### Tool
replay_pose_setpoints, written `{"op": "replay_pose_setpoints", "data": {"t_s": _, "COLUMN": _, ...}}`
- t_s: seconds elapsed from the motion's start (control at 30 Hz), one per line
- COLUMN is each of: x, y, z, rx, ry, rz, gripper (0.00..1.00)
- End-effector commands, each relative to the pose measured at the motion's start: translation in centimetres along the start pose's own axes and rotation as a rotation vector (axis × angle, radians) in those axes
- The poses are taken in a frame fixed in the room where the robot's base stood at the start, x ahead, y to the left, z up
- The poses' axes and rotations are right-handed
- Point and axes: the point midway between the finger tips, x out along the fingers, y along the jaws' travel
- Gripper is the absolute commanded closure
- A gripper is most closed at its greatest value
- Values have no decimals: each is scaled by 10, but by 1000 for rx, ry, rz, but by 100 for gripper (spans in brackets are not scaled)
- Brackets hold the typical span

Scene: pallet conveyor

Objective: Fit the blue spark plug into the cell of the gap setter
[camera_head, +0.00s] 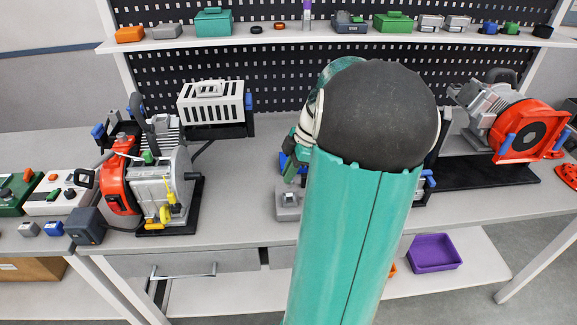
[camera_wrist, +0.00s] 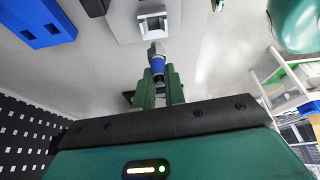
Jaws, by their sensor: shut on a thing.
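My gripper (camera_wrist: 159,84) is shut on the blue spark plug (camera_wrist: 157,66). In the wrist view the plug has a blue band and a grey metal end that points toward the gap setter (camera_wrist: 143,27). The gap setter is a light grey block with a square cell. The plug's end looks close to the block's near edge; whether they touch, I cannot tell. In the head view the gap setter (camera_head: 288,209) stands on the bench, just left of my arm. My gripper (camera_head: 292,172) is above it, and my arm hides much of it.
A red and grey machine (camera_head: 160,185) stands left on the bench, with a white slotted box (camera_head: 212,101) behind it. A red machine (camera_head: 520,130) stands right on a black plate. In the wrist view a blue block (camera_wrist: 38,25) lies left of the gap setter. The bench around my gripper is partly clear.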

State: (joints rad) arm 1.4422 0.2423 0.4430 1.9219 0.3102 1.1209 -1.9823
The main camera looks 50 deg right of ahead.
Motion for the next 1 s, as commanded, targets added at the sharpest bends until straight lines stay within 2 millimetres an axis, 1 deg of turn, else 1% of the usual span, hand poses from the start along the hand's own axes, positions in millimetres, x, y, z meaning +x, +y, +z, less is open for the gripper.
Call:
{"op": "replay_pose_setpoints", "data": {"t_s": 0.4, "x": 22, "y": 2, "z": 7, "rx": 1, "ry": 2, "rz": -2, "gripper": 100}}
{"op": "replay_pose_setpoints", "data": {"t_s": 1.0, "x": 50, "y": 2, "z": 18, "rx": 1, "ry": 1, "rz": -1, "gripper": 100}}
